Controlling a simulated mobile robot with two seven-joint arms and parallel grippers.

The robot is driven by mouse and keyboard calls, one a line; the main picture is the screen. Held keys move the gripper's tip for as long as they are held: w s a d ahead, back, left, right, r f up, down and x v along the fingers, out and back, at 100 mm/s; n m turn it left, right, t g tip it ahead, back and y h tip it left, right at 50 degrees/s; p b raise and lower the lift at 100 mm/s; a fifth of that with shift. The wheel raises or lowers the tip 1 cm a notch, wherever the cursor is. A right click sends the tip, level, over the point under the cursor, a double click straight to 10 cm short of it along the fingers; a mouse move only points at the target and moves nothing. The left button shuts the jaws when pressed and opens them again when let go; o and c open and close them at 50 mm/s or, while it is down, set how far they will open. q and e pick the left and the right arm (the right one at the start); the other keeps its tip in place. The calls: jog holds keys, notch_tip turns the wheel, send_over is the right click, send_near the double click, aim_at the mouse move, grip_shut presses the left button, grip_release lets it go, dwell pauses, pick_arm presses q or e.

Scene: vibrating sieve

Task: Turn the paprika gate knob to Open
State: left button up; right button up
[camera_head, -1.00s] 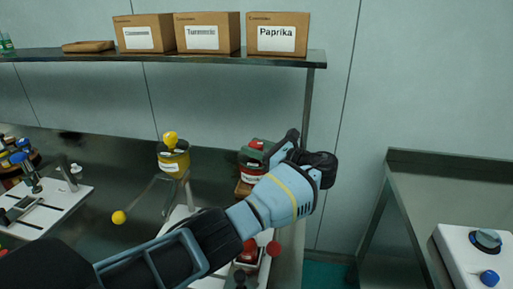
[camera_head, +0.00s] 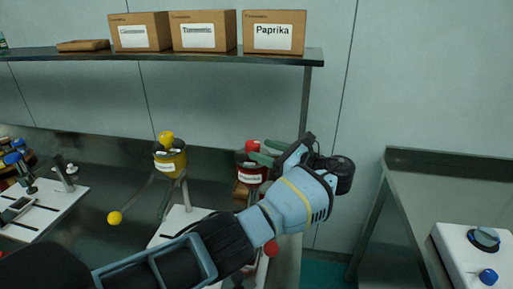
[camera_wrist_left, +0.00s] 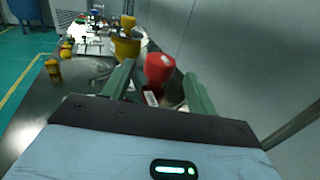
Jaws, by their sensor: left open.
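A red hopper (camera_head: 248,176) with a white label, too small to read, stands on the bench in the head view. A red knob (camera_head: 252,146) tops it; the knob also shows in the left wrist view (camera_wrist_left: 158,70). I cannot tell the knob's Open or Closed marks. My left gripper (camera_head: 262,152) is open, its green fingers at the height of the hopper's top. In the wrist view the red knob appears between the two fingers (camera_wrist_left: 158,92), with no clear contact. A red ball (camera_head: 271,248) shows lower, partly behind my left arm. My right gripper is not in view.
A yellow hopper (camera_head: 170,160) with a yellow knob stands left of the red one, with a yellow ball (camera_head: 114,218) farther left. Cardboard boxes, including Paprika (camera_head: 274,34), sit on the shelf (camera_head: 220,59) above. A steel table (camera_head: 450,170) is at right.

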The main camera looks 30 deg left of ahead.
aim_at(259, 149)
pick_arm(q)
jog(key=shift+s+d, duration=0.2)
jog(key=shift+d, duration=1.4)
